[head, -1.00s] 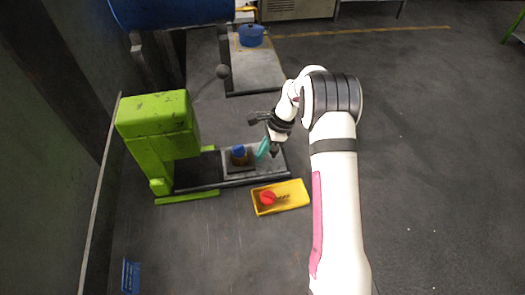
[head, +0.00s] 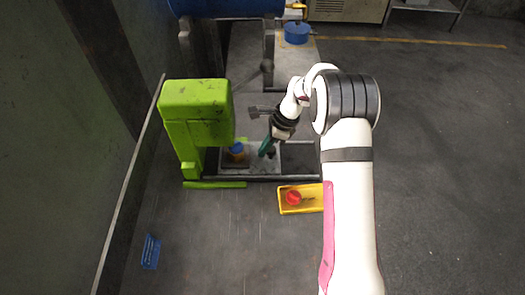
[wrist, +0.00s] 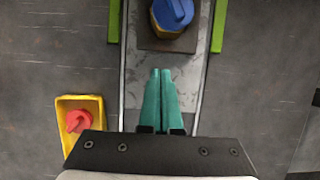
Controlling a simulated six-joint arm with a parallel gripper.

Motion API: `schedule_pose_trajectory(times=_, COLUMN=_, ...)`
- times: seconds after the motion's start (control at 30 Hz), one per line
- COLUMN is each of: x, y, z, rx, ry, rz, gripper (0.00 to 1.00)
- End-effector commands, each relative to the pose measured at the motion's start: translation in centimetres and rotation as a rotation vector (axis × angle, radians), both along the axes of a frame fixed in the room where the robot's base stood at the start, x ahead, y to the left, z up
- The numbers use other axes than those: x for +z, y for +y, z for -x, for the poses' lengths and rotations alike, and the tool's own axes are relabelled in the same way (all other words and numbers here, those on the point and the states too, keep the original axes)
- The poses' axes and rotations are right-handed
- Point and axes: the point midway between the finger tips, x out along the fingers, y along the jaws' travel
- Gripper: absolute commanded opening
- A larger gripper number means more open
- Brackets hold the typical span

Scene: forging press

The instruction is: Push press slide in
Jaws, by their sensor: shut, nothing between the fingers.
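The green press (head: 195,110) stands at the left in the head view. The grey slide plate (head: 272,166) lies on dark rails, its left end under or close beside the press head. On the slide sits a brown block (wrist: 150,40) bearing a yellow part with a blue top (wrist: 172,12); the blue top also shows in the head view (head: 237,147). My gripper (wrist: 160,72) has its teal fingers together and empty, pointing down over the slide, just outside the block. Its tips also show in the head view (head: 263,153). I cannot tell whether they touch the block.
The rails (head: 303,177) are bare right of the slide. A blue pot (head: 297,32) stands behind. The floor at right is clear.

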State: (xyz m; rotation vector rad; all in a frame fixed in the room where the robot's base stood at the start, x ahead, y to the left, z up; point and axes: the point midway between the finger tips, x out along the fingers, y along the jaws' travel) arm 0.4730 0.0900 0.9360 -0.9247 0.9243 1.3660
Motion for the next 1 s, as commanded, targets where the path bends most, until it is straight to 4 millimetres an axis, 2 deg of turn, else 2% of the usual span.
schedule_pose_trajectory(times=0.1, x=3.1, y=-1.2, z=-0.1, rx=-0.003, ry=-0.004, rz=0.000, gripper=0.00)
schedule_pose_trajectory(times=0.2, x=5.3, y=-2.1, z=-0.1, rx=-0.002, ry=-0.003, rz=0.000, gripper=0.00)
schedule_pose_trajectory(times=0.33, x=7.1, y=-2.9, z=0.0, rx=-0.003, ry=-0.001, rz=0.000, gripper=0.00)
schedule_pose_trajectory(times=0.37, x=7.4, y=-3.6, z=-0.1, rx=-0.013, ry=-0.002, rz=0.002, gripper=0.00)
schedule_pose_trajectory(times=0.5, x=8.1, y=-11.4, z=0.7, rx=-0.141, ry=0.001, rz=0.022, gripper=0.00)
schedule_pose_trajectory(times=0.57, x=7.9, y=-12.6, z=1.0, rx=-0.160, ry=0.003, rz=0.026, gripper=0.00)
schedule_pose_trajectory(times=0.67, x=7.0, y=-12.2, z=1.0, rx=-0.157, ry=0.005, rz=0.026, gripper=0.00)
schedule_pose_trajectory(times=1.0, x=0.2, y=-9.7, z=0.6, rx=-0.157, ry=0.006, rz=0.026, gripper=0.00)
